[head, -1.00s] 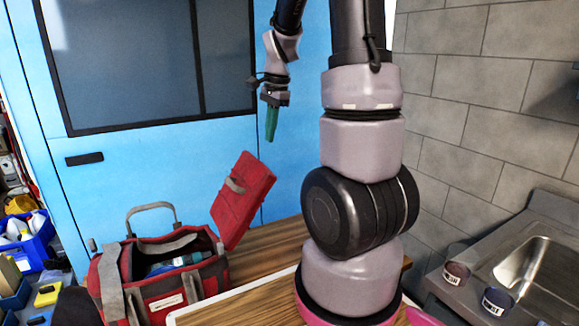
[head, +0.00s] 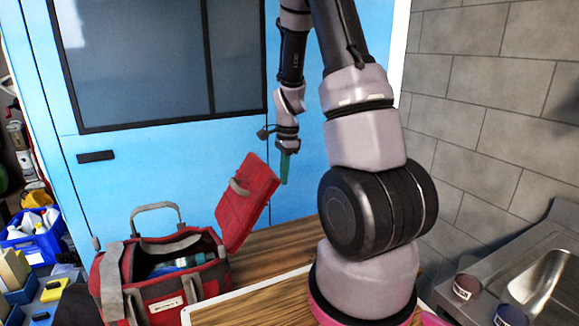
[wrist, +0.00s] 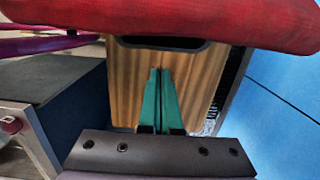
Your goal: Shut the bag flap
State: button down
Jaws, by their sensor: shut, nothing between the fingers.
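The red bag (head: 165,278) stands open on the wooden table at the lower left of the head view. Its red flap (head: 247,203) is raised, leaning up and to the right, with a grey strap loop on it. My gripper (head: 285,182), with green fingers, is shut and empty just right of the flap's upper part, pointing down. In the wrist view the green fingertips (wrist: 158,72) are together, and a red fabric panel, apparently the flap (wrist: 170,16), spans the top of the picture. Contact between the fingers and the flap cannot be told.
The wooden table (head: 270,245) is bare right of the bag. A grey handle (head: 158,207) stands up behind the bag. A blue door panel (head: 130,185) is behind. A sink (head: 545,275) and two cups (head: 466,287) are at the right.

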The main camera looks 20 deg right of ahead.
jog(key=shift+a+r, duration=0.3)
jog(key=shift+a, duration=0.25)
jog(key=shift+a+r, duration=0.25)
jog(key=shift+a, duration=0.3)
